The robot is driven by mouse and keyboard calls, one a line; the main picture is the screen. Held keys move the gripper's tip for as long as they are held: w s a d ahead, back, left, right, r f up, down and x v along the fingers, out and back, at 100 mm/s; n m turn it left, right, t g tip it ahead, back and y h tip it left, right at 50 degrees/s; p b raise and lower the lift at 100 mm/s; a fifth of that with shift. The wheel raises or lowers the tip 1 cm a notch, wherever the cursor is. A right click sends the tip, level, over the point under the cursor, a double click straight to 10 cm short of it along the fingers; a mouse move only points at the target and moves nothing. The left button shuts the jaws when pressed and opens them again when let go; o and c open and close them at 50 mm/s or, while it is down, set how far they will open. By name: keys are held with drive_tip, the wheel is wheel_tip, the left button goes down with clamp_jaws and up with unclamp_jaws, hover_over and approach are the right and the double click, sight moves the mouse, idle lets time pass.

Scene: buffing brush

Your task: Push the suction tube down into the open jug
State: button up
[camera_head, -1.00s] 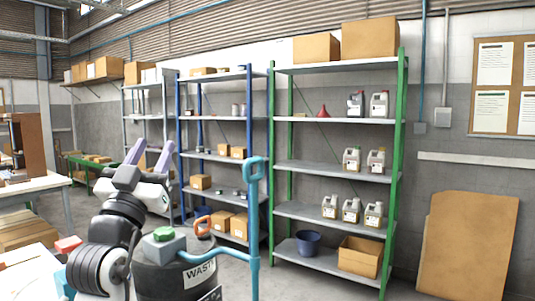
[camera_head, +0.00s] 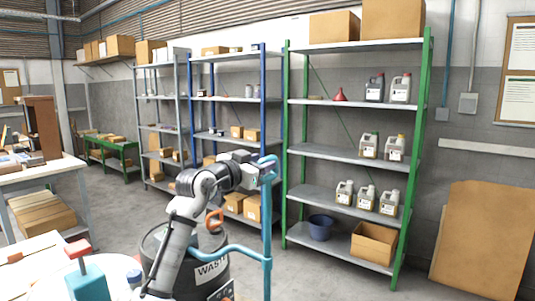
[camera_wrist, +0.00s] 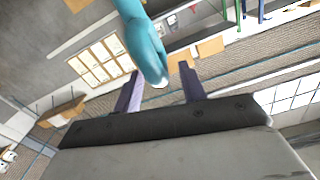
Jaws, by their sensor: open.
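A blue tube (camera_head: 267,225), apparently the suction tube, stands upright in front of the shelves, with a curved branch running left over the black waste drum (camera_head: 207,270). My gripper (camera_head: 266,168) is at the tube's upper end in the head view. In the wrist view my gripper (camera_wrist: 160,88) has its two purple fingers spread apart. A rounded blue end (camera_wrist: 150,60) shows between and beyond them; I cannot tell whether they touch it. Several jugs stand on the green shelf, among them a grey jug (camera_head: 374,88); which one is open is too small to tell.
The green shelf unit (camera_head: 428,150) stands behind the tube, with a blue bucket (camera_head: 321,226) and a carton (camera_head: 372,243) low down. A red funnel (camera_head: 340,95) is on an upper shelf. A teal block with a red top (camera_head: 85,280) is at front left.

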sight(267, 160)
drive_tip(key=shift+p+x, duration=0.45)
drive_tip(key=shift+x, duration=1.3)
clamp_jaws()
